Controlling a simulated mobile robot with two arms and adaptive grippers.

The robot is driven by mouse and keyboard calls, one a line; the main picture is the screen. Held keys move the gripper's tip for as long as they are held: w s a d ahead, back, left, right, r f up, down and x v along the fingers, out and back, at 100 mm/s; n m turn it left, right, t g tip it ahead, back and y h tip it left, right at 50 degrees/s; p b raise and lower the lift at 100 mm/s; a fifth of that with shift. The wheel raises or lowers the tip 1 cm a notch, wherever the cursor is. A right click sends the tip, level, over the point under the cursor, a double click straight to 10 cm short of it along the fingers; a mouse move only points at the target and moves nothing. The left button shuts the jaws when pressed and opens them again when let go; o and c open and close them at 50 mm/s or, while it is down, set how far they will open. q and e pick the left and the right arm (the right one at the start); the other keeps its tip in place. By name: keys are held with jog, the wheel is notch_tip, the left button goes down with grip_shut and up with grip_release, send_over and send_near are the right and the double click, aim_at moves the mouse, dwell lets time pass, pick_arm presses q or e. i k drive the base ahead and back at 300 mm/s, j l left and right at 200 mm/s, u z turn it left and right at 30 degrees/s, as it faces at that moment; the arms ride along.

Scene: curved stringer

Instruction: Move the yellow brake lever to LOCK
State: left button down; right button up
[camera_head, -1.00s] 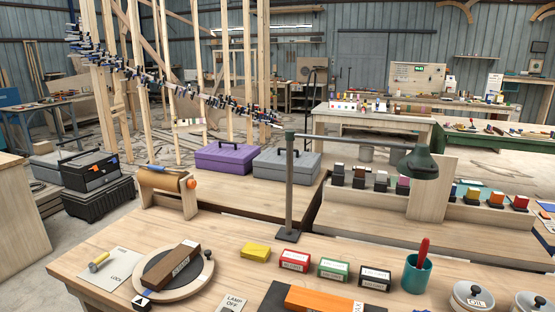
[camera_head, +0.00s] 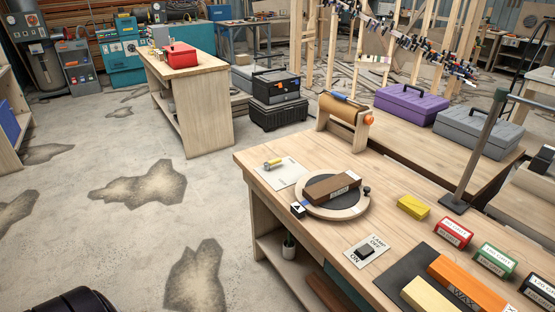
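The yellow brake lever (camera_head: 268,165) is small, with a grey end. It lies across the upper left part of a white plate (camera_head: 287,176) near the left end of the workbench. The lettering on the plate is too small to read now; in the earlier view it reads FREE at the top and LOCK lower down. I cannot tell exactly which mark the lever points to. Neither of my grippers shows in this view.
Right of the plate is a round turntable (camera_head: 352,208) carrying a brown block (camera_head: 331,187). A lamp switch plate (camera_head: 367,251), a yellow block (camera_head: 413,207) and a roll stand (camera_head: 345,121) are nearby on the workbench (camera_head: 318,150). Stained open floor (camera_head: 205,215) lies to the left.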

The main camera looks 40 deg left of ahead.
aim_at(267, 165)
jog(key=i+j, duration=0.25)
jog(key=j, duration=0.2)
jog(key=i+j, duration=0.2)
jog(key=j, duration=0.2)
jog(key=i+j, duration=0.25)
jog(key=j, duration=0.2)
jog(key=i+j, duration=0.2)
jog(key=j, duration=0.25)
jog(key=i+j, duration=0.25)
jog(key=j, duration=0.15)
jog(key=i+j, duration=0.2)
jog(key=j, duration=0.25)
jog(key=i+j, duration=0.25)
jog(key=j, duration=0.15)
jog(key=i+j, duration=0.2)
jog(key=j, duration=0.25)
